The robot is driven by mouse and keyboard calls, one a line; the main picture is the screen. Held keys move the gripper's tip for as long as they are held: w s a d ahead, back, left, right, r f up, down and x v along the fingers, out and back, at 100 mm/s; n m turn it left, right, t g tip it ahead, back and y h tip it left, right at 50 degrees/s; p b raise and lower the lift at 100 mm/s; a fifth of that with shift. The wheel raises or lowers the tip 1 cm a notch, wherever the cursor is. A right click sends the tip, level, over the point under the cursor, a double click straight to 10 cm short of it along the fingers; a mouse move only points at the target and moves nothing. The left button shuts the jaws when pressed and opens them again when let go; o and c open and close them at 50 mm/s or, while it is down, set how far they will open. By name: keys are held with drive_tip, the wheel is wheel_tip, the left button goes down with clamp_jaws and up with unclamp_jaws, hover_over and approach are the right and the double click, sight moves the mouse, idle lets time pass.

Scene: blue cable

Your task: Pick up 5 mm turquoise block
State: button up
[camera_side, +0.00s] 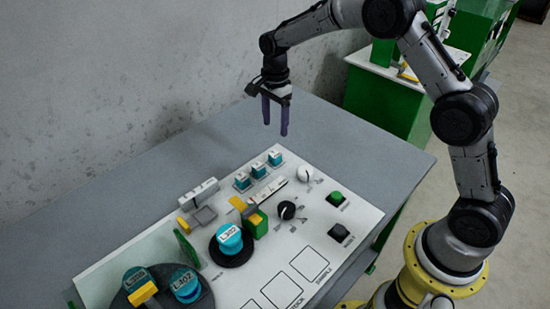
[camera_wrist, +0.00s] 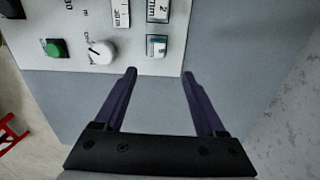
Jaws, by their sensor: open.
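Several small turquoise blocks with white labelled tops stand in a row at the back of the white panel. In the side view these are a near-left block (camera_side: 242,181), a middle block (camera_side: 258,170) and a far-right block (camera_side: 275,158). I cannot tell from their labels which is the 5 mm one. The wrist view shows one block (camera_wrist: 156,46) just beyond the fingertips and another (camera_wrist: 157,10) at the top edge, partly cut off. My gripper (camera_side: 275,127) is open and empty, pointing down above the grey table behind the row; its fingers also show in the wrist view (camera_wrist: 159,73).
The white panel (camera_side: 340,262) carries a white knob (camera_side: 305,174), a black knob (camera_side: 287,210), a green button (camera_side: 336,198) and a black button (camera_side: 339,233). Larger turquoise round pieces (camera_side: 229,238) stand at the front left. The grey table (camera_side: 340,150) is clear behind the panel.

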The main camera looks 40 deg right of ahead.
hover_over(276, 153)
drive_tip(key=f, duration=0.5)
drive_tip(key=shift+w+d+f, duration=0.1)
drive_tip(key=shift+w+f, duration=0.05)
drive_tip(key=shift+w, duration=0.1)
drive_tip(key=shift+s+f, duration=0.15)
drive_tip(key=shift+f, duration=1.15)
drive_tip(key=shift+s+f, duration=0.1)
drive_tip(key=shift+f, duration=1.15)
clamp_jaws()
